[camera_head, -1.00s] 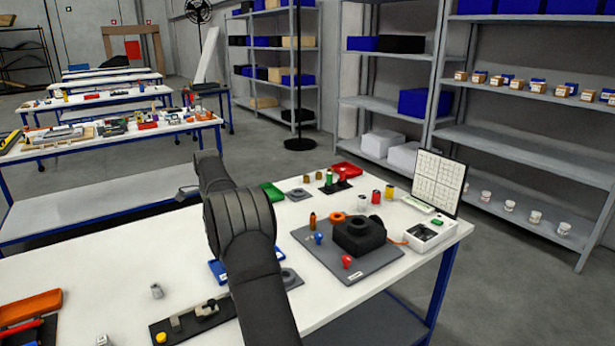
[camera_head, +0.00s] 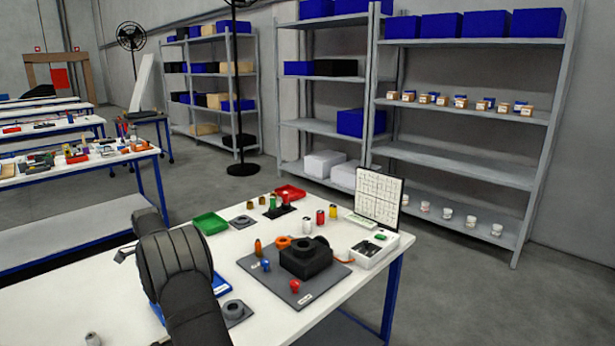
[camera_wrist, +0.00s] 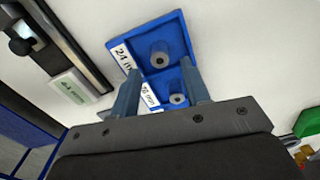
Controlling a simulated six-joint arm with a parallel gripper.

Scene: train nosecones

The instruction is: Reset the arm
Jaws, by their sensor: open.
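My gripper (camera_wrist: 160,92) is open in the wrist view, its two fingers apart with nothing held between them. Beyond the fingers is a blue tray (camera_wrist: 178,22) with labels, one reading 24, and grey round parts (camera_wrist: 160,55) in it. The fingers overlap the tray in the picture; I cannot tell how high they are above it. In the head view my dark arm stands at the left of the white table (camera_head: 60,300) and hides most of the blue tray (camera_head: 220,284). The gripper itself is hardly visible there.
A grey mat (camera_head: 325,283) holds a black block (camera_head: 304,260) with small coloured parts around it. A green tray (camera_head: 210,223), red tray (camera_head: 290,192), white box (camera_head: 373,250) and upright chart panel (camera_head: 379,200) stand on the table. Shelves (camera_head: 455,155) line the back.

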